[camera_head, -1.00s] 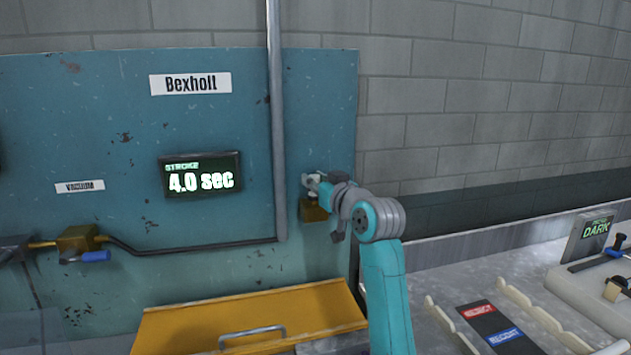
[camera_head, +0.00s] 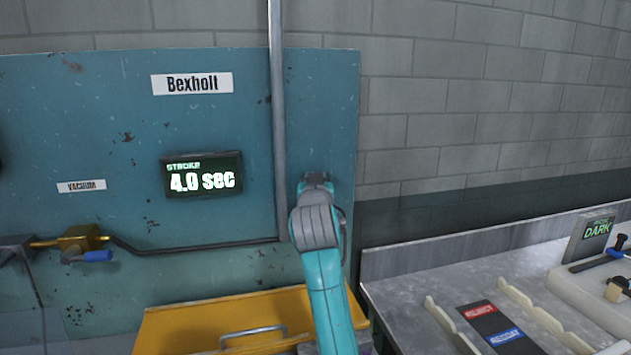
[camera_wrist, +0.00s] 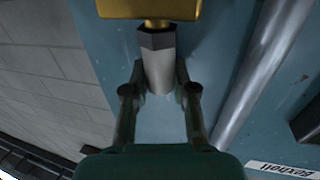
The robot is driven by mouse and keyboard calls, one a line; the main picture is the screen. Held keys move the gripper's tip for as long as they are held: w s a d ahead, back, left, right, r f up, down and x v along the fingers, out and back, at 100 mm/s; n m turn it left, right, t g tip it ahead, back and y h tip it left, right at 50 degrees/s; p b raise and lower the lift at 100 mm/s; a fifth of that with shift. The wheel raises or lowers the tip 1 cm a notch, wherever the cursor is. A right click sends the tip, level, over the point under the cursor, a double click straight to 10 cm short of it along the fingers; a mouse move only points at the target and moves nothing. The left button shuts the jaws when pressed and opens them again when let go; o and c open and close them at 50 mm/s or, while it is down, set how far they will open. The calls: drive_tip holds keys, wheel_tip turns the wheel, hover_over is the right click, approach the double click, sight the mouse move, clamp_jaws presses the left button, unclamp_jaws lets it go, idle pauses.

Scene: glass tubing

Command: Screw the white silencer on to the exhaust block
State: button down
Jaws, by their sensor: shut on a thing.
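The white silencer (camera_wrist: 158,72) is a pale cylinder with a grey hex collar, seen in the wrist view. My gripper (camera_wrist: 159,84) is shut on it, one finger on each side of its body. The brass exhaust block (camera_wrist: 148,8) shows at the top edge of the wrist view. A short brass neck (camera_wrist: 158,23) lies between the block and the hex collar, in line with the silencer. I cannot tell how far the thread is engaged. In the head view my arm hides the silencer and the block.
A teal panel (camera_head: 100,150) carries a vertical grey pipe (camera_head: 277,120) close left of my arm. A display (camera_head: 202,175) reads STROKE 4.0 sec. A yellow lid with a handle (camera_head: 200,325) lies below. A bench with reject rails (camera_head: 430,290) stands at right.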

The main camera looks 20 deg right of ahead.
drive_tip(key=shift+d, duration=0.1)
drive_tip(key=c, duration=0.9)
unclamp_jaws()
drive_tip(key=shift+o, duration=0.2)
